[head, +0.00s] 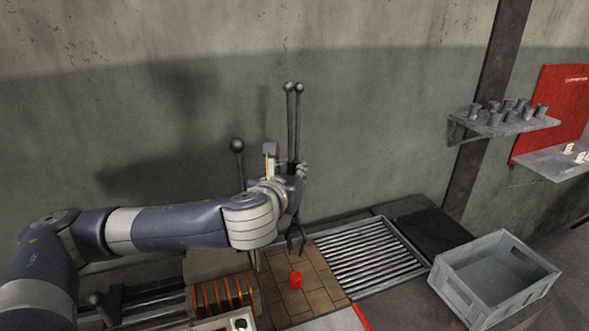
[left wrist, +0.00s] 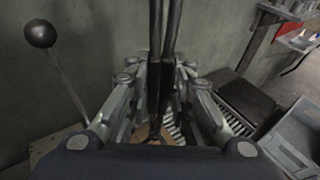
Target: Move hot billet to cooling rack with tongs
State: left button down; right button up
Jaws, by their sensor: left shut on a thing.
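My left gripper (head: 299,176) is shut on the dark tongs (head: 292,120). The tongs hang upright, with two ball-ended handles on top and their jaws just below my wrist. In the left wrist view the tongs (left wrist: 166,60) run between the fingers. The small glowing red billet (head: 295,280) stands on a tan brick surface (head: 326,283), below the tong jaws and apart from them. The cooling rack (head: 372,258), a metal frame with parallel bars, lies right of the bricks; its visible bars are empty. The rack is partly hidden behind the fingers in the left wrist view. My right gripper is not in view.
A ball-topped lever (head: 238,147) stands behind my left arm. A heater with orange coils (head: 225,294) is left of the bricks. A dark plate (head: 432,232) and an empty grey crate (head: 478,266) are to the right. A wall shelf (head: 505,125) holds several grey cylinders.

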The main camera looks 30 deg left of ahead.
pick_arm(q)
notch_tip(320, 180, down, 6)
jog(key=b, duration=0.5)
jog(key=shift+w, duration=0.15)
jog(key=c, duration=1.8)
grip_release()
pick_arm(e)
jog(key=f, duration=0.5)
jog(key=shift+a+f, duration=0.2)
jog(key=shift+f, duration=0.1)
pick_arm(q)
jog(key=shift+o, duration=0.8)
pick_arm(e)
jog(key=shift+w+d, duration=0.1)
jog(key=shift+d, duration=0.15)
pick_arm(q)
jog(key=shift+o, duration=1.2)
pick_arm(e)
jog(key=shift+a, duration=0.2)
pick_arm(q)
jog(key=shift+o, duration=1.2)
